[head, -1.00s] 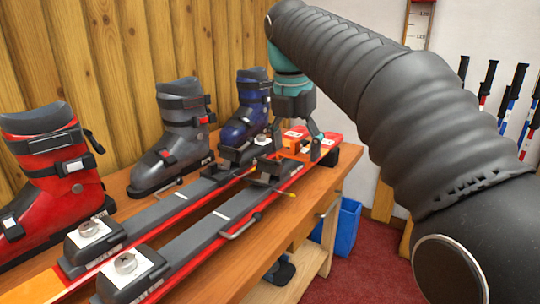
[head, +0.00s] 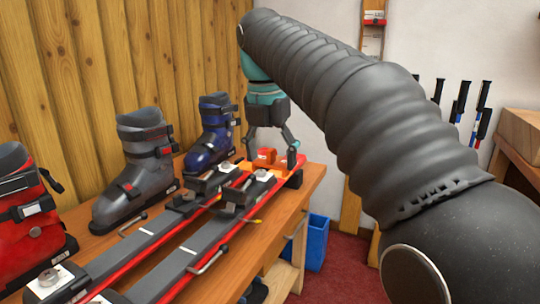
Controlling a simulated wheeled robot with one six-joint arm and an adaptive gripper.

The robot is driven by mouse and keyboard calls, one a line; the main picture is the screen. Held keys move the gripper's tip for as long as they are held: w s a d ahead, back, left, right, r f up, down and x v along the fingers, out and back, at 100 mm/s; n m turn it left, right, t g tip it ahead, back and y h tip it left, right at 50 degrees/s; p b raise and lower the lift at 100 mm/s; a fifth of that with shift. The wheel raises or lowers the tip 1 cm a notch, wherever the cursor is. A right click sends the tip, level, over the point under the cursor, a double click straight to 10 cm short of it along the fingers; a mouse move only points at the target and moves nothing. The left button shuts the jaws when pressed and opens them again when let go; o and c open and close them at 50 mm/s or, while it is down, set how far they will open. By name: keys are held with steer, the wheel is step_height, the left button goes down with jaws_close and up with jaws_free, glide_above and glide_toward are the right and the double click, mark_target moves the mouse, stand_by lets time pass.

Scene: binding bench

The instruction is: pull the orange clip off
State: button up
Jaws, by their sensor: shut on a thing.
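The orange clip (head: 266,158) is at the far end of the pair of skis, near the ski tips. My gripper (head: 270,156) points down over it with one finger on each side, shut on it. The clip is low over the skis; I cannot tell whether it still touches them. The two red and grey skis (head: 160,263) lie side by side along the bench, with dark bindings on them. The fingers hide part of the clip's sides.
Red, grey (head: 137,172) and blue (head: 213,130) ski boots stand on the wooden bench (head: 300,193) left of the skis, near the plank wall. A blue bin (head: 316,243) is on the floor beyond the bench's right edge. Ski poles (head: 460,101) hang at right.

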steer(key=shift+r, duration=1.4)
